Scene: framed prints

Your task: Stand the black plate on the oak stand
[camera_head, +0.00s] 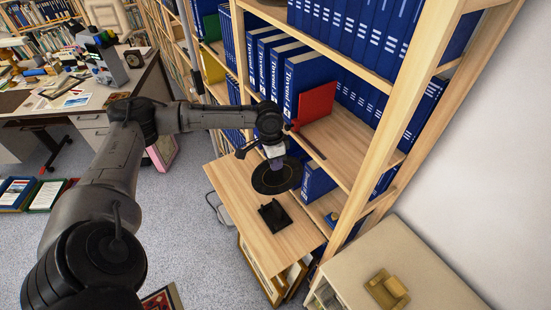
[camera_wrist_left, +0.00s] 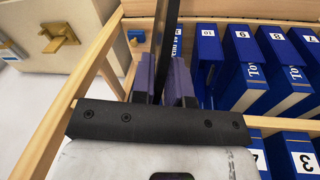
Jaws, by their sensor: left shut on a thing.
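The black plate (camera_head: 274,180) is a dark disc with a thin pale ring, held above the low wooden shelf. My left gripper (camera_head: 274,155) is shut on its upper edge. In the left wrist view the plate (camera_wrist_left: 168,40) shows edge-on as a dark strip between the fingers (camera_wrist_left: 166,88). The oak stand (camera_head: 387,289), a small tan easel-like piece, is on the beige cabinet at the lower right, well apart from the plate. This stand also shows in the left wrist view (camera_wrist_left: 60,38), at the upper left. My right gripper is not in view.
A black stand (camera_head: 275,216) is on the low wooden shelf (camera_head: 238,198), just below the plate. The bookcase (camera_head: 362,165) with blue binders and a red book (camera_head: 316,102) is close by; its upright lies between plate and cabinet. The beige cabinet top (camera_head: 420,262) has free room.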

